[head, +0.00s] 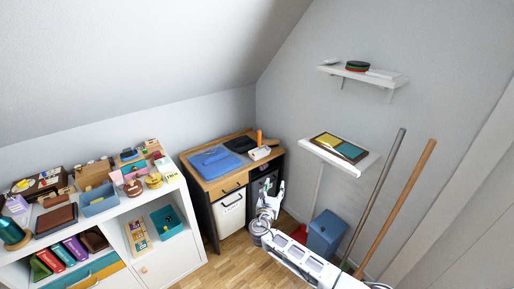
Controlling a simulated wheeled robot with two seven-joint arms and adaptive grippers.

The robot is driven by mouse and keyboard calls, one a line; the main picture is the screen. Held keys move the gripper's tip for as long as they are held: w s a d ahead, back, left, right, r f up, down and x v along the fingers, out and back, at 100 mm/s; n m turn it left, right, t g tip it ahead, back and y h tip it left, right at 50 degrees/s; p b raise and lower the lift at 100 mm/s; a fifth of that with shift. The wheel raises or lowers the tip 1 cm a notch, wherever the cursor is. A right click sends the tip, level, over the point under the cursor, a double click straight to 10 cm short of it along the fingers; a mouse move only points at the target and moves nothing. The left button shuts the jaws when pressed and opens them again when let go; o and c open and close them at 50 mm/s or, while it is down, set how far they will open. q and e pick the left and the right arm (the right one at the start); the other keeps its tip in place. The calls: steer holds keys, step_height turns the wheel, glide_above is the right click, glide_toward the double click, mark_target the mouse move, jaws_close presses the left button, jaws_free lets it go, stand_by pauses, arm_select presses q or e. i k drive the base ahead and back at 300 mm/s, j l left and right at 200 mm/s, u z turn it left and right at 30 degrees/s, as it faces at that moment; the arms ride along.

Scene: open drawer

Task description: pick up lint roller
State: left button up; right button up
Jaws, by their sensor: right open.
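No lint roller can be made out with certainty. An upright orange piece (259,138) stands by a small white item (259,153) at the right of the wooden cabinet top (205,172); they are too small to tell whether they are a lint roller. My right gripper (273,186) is open and empty, with its fingers pointing up, in front of the cabinet's right side and lower than its top. My left gripper is not in view.
Blue folded items (214,161) lie on the cabinet top. A crowded white shelf unit (165,258) stands at left. Wooden floor (232,262) is clear in front.

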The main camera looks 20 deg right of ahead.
mark_target(262, 150)
steer(key=i, duration=1)
